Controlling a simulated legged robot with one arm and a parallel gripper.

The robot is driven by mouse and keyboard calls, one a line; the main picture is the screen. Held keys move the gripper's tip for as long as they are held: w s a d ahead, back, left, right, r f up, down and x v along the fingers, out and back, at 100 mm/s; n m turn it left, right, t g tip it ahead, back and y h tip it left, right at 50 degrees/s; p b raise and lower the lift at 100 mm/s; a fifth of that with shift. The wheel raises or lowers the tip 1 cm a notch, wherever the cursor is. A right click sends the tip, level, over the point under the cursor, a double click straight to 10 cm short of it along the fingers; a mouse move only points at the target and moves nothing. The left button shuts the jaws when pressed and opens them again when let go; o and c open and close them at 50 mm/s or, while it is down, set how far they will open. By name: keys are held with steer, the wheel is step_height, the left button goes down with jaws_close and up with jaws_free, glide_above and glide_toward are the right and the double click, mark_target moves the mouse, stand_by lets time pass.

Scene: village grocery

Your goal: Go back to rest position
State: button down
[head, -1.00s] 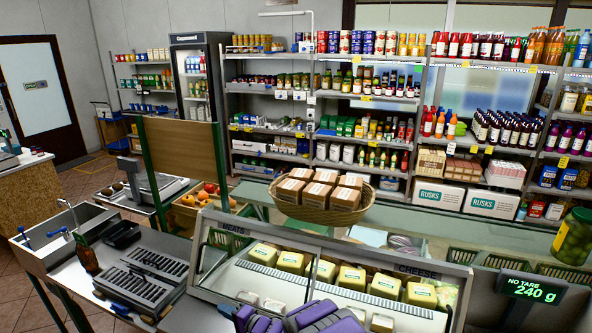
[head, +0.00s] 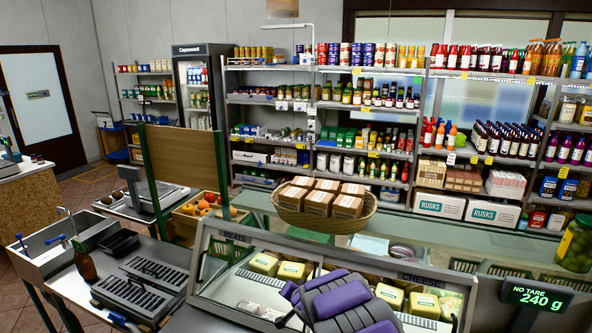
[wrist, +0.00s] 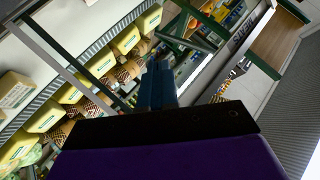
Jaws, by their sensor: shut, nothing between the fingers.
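My gripper (wrist: 158,82) shows in the wrist view as two blue fingers close together, shut and empty. My purple and grey arm rises from the bottom of the head view, in front of the glass deli case (head: 212,240). I cannot make out the fingertips in the head view. The arm hides part of the case front and some yellow cheese blocks (head: 390,296). The wrist view is tilted and shows the cheese blocks (wrist: 125,38) on the left.
A basket of cartons (head: 290,217) stands on the case top. A scale display (head: 537,297) reads 240 g at the right, below a jar of olives (head: 577,242). Stocked shelves (head: 270,98) line the back.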

steer(key=s+d+r+g+h+b, duration=0.15)
steer(key=s+d+r+h, duration=0.3)
steer(key=s+d, duration=0.5)
steer(key=s+d+r+g+h+b, duration=0.1)
steer(key=s+d+r+g+h, duration=0.2)
steer(key=s+d+r, duration=0.45)
steer(key=s+n+g+y+b, duration=0.2)
steer(key=s+n+g, duration=0.3)
steer(key=s, duration=3.5)
steer(key=g, duration=0.3)
steer(key=shift+s+a+f+y+b, duration=0.2)
steer(key=shift+a+y+b, duration=0.1)
steer(key=shift+y+b, duration=0.05)
